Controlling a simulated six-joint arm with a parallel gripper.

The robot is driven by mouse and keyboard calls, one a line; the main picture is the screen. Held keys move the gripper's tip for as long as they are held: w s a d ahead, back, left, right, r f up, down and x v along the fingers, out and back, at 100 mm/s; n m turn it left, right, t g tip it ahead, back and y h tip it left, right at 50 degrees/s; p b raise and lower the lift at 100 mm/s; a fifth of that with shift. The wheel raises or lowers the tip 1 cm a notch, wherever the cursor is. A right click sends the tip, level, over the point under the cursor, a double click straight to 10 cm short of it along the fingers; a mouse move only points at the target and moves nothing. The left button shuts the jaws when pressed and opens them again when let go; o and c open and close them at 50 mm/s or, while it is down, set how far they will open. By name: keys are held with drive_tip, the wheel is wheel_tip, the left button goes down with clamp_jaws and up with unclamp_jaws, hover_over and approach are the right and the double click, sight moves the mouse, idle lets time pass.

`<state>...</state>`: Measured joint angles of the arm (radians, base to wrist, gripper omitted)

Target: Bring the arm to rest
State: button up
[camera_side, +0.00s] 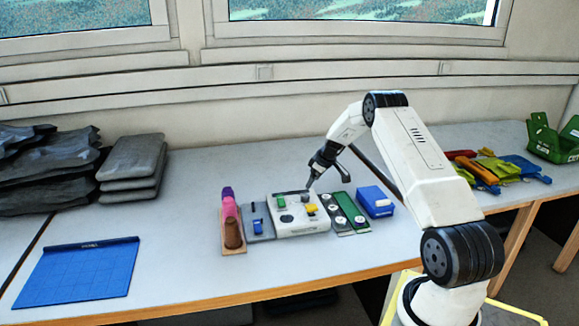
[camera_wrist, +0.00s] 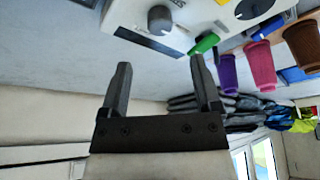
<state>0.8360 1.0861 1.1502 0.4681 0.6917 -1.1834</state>
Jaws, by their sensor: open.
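My gripper (camera_side: 313,182) is in the air over the rear right part of a white panel box (camera_side: 300,226) with knobs and coloured parts. In the wrist view its two dark fingers (camera_wrist: 160,68) are spread apart with nothing between them. The white box shows at the top of that view (camera_wrist: 190,15), with a dark grey knob and a green part near its edge. My arm is bent, reaching left across the table from its base at the lower right. In the side view I cannot tell whether the fingertips touch the box.
Left of the box stand purple, pink and brown cups (camera_side: 231,217) and a grey plate with a blue part (camera_side: 258,222). To its right are a green board (camera_side: 346,211) and a blue box (camera_side: 375,201). A blue mat (camera_side: 78,273) lies front left; dark stacks (camera_side: 132,168) stand behind.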

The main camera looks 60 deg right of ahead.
drive_tip(key=a+r+g, duration=0.1)
drive_tip(key=a+r, duration=0.3)
drive_tip(key=a, duration=0.8)
drive_tip(key=a+r+g, duration=0.1)
drive_tip(key=a+r, duration=0.3)
drive_tip(key=a, duration=0.8)
drive_tip(key=s+a+r, duration=0.2)
drive_tip(key=s+a, duration=1.5)
drive_tip(key=a, duration=0.2)
drive_tip(key=shift+s+r, duration=0.2)
drive_tip(key=shift+s, duration=0.15)
